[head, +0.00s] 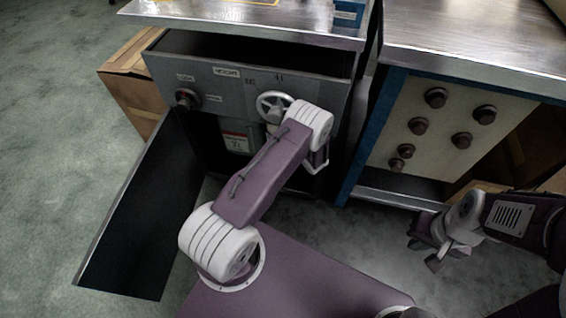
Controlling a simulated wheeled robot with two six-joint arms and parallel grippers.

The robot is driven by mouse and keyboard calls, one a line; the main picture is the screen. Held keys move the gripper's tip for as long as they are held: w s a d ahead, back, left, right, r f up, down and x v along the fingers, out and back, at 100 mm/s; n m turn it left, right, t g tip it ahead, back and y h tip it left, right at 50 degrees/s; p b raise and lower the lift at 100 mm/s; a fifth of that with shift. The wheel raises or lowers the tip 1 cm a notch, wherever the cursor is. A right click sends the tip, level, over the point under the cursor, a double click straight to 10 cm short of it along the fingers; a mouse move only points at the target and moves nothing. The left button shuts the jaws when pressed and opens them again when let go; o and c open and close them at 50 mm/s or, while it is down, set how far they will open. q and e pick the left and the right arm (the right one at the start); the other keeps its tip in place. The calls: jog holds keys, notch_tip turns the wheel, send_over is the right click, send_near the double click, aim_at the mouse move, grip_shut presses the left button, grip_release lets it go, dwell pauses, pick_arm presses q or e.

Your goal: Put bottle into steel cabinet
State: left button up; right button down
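The steel cabinet (215,80) stands at the upper left, with a grey front carrying a dark knob and a small handwheel (274,104). Its dark door (135,220) hangs open to the left, and the space below the front is dark. My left arm reaches up across the cabinet's front toward this lower opening. Its gripper is hidden behind the arm or inside, so I cannot see what it holds. My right gripper (426,251) is at the lower right, in front of the neighbouring bench, its fingers apart and nothing visible between them.
A bench (470,40) with a metal top stands at the right, with a cream panel (445,125) of dark knobs and a blue post. A wooden box (130,75) is behind the cabinet at the left. Green-grey floor (50,120) is clear at the far left.

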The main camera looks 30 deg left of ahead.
pick_arm(q)
notch_tip(320, 180, down, 10)
jog(key=b, duration=0.7)
jog(key=shift+s+f, duration=0.1)
jog(key=shift+f, duration=0.1)
jog(key=shift+r, duration=0.25)
jog(key=shift+f, duration=0.15)
jog(key=o, duration=1.4)
jog(key=shift+c, duration=0.2)
